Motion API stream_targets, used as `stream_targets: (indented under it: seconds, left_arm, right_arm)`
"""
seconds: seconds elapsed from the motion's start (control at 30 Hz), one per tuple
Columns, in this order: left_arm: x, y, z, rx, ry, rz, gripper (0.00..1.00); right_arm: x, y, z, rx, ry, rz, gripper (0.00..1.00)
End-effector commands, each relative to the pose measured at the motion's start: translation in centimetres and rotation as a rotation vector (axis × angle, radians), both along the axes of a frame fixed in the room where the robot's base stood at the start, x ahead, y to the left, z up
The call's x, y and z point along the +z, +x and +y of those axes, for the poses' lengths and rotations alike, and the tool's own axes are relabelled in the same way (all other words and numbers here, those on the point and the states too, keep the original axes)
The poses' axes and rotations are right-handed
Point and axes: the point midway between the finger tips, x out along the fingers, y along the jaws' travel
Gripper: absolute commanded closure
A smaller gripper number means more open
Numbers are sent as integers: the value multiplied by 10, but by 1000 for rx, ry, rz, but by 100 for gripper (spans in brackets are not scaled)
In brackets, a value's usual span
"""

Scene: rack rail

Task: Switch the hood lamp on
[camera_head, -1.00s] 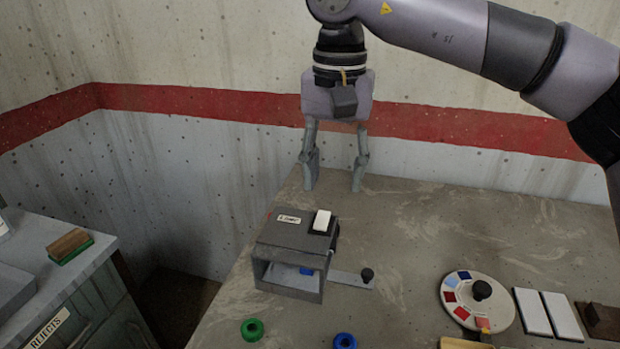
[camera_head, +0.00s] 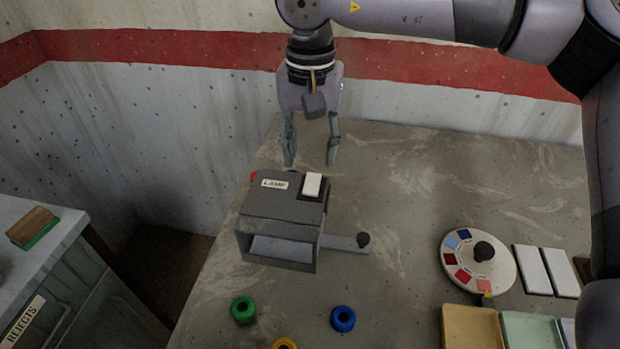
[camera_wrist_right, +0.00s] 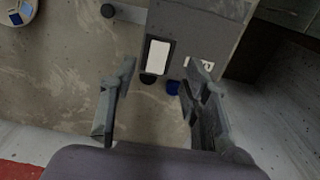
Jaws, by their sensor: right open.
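The hood (camera_head: 270,219) is a dark grey box with an open front on the table. A label reading LAMP (camera_head: 275,184) and a white rocker switch (camera_head: 312,185) in a black frame are on its top. In the right wrist view the switch (camera_wrist_right: 158,54) lies ahead of the fingers, left of the label. My right gripper (camera_head: 310,163) points down, open and empty, above and just behind the hood. Its fingers also show apart in the right wrist view (camera_wrist_right: 160,90). I cannot tell whether the lamp is lit. My left gripper is out of view.
A flat bar with a black knob (camera_head: 363,240) sticks out right of the hood. Green (camera_head: 243,309) and blue (camera_head: 343,318) rings lie in front. A colour dial (camera_head: 479,262), white plates (camera_head: 533,270) and trays (camera_head: 471,327) stand right. Walls are behind.

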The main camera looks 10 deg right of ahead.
Motion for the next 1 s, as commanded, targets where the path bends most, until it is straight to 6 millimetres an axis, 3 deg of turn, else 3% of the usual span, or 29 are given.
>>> stream_targets:
  seconds: [0.2,0.4,0.8,1.0]
  left_arm:
    - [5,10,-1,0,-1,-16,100]
    - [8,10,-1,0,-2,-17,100]
    - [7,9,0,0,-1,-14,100]
    - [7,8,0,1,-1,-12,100]
  right_arm:
    - [-44,-1,0,0,-2,3,57]
    - [-69,0,0,-1,0,0,57]
    - [-77,0,0,0,1,0,57]
    - [-77,0,0,0,1,-1,70]
